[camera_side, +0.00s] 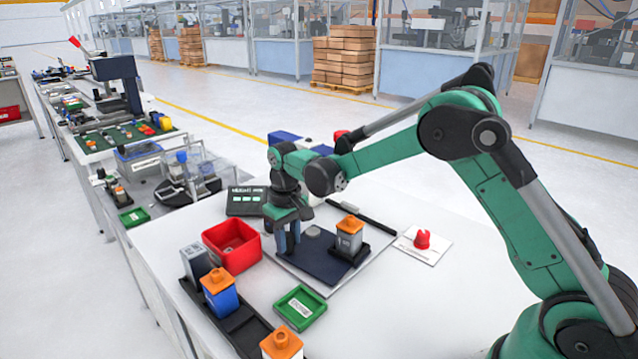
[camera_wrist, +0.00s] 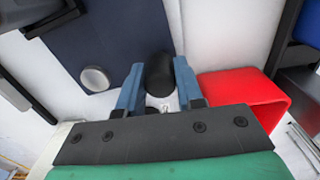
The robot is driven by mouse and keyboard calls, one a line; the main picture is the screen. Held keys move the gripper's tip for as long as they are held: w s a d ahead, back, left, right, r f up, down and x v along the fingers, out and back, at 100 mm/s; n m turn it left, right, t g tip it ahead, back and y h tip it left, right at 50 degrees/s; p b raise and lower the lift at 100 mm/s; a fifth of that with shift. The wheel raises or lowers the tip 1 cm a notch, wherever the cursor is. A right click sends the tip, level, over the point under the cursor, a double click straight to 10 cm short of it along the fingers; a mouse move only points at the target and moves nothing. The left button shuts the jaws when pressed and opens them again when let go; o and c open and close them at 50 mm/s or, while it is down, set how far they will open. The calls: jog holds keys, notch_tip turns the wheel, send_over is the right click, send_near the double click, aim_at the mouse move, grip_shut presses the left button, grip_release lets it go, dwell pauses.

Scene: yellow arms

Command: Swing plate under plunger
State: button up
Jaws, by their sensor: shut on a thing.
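The plate (camera_side: 322,266) is a flat dark navy panel on the white table. It also shows in the wrist view (camera_wrist: 110,35). A light grey disc (camera_side: 312,231) sits on it, also seen in the wrist view (camera_wrist: 95,79). My gripper (camera_side: 287,238) points down at the plate's left corner. In the wrist view my gripper's blue fingers (camera_wrist: 159,88) are shut on a black rounded knob (camera_wrist: 160,72) near the plate's edge. Whether the knob is fixed to the plate is hard to see. I cannot clearly make out a plunger; my wrist hides the area behind.
A red bin (camera_side: 232,246) stands close to the left of my gripper. A grey block with an orange top (camera_side: 349,233) stands in a black holder at the plate's right. A green tray (camera_side: 300,307) lies in front. A red button (camera_side: 422,240) is at the right.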

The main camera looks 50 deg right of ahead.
aim_at(313, 257)
jog(key=shift+s+d, duration=0.15)
jog(key=shift+s, duration=0.4)
jog(key=shift+s+d, duration=0.1)
jog(key=shift+s, duration=0.1)
jog(key=shift+o, duration=0.5)
jog(key=shift+s+d, duration=0.35)
jog(key=shift+s, duration=0.3)
jog(key=shift+o, duration=0.3)
jog(key=shift+s+d, duration=0.25)
jog(key=shift+s, duration=0.05)
jog(key=shift+s+d, duration=0.3)
jog(key=shift+s, duration=0.15)
jog(key=shift+c, duration=0.8)
